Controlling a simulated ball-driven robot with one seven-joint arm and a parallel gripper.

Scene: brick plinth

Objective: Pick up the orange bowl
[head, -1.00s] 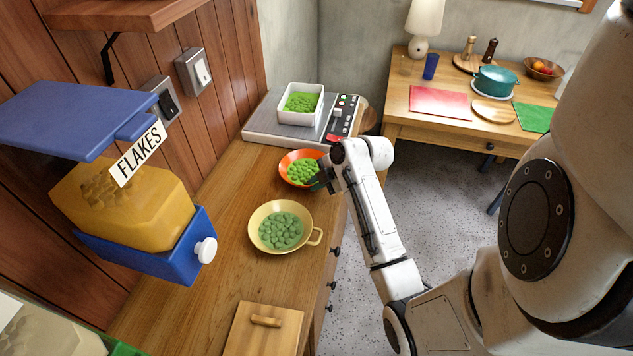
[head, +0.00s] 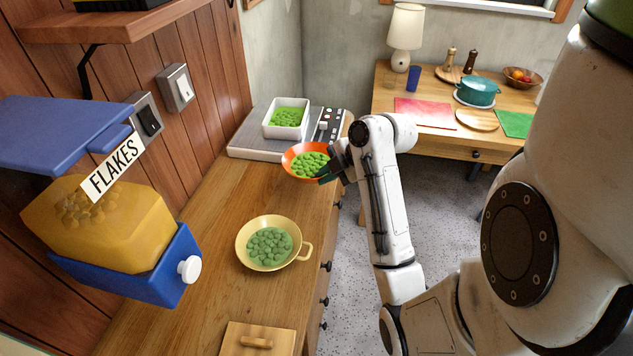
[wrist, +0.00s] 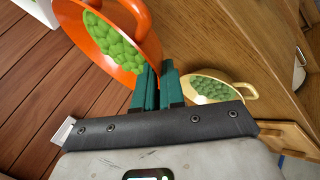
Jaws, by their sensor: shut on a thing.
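The orange bowl (head: 289,163), filled with green round pieces, is held above the wooden counter near the scale. My gripper (head: 327,173) is shut on its right side in the head view. In the wrist view, the bowl (wrist: 83,42) is at the upper left, and my teal fingers (wrist: 157,82) close on its rim. The bowl looks tilted in the wrist view. The fingers' exact contact is partly hidden in the head view by my own wrist.
A yellow bowl with a handle (head: 244,255) stands nearer on the counter (head: 208,240). A scale (head: 246,147) bearing a white dish (head: 270,130) is behind the orange bowl. The blue flakes dispenser (head: 150,285) is at left, and a wooden lid (head: 235,340) lies in front.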

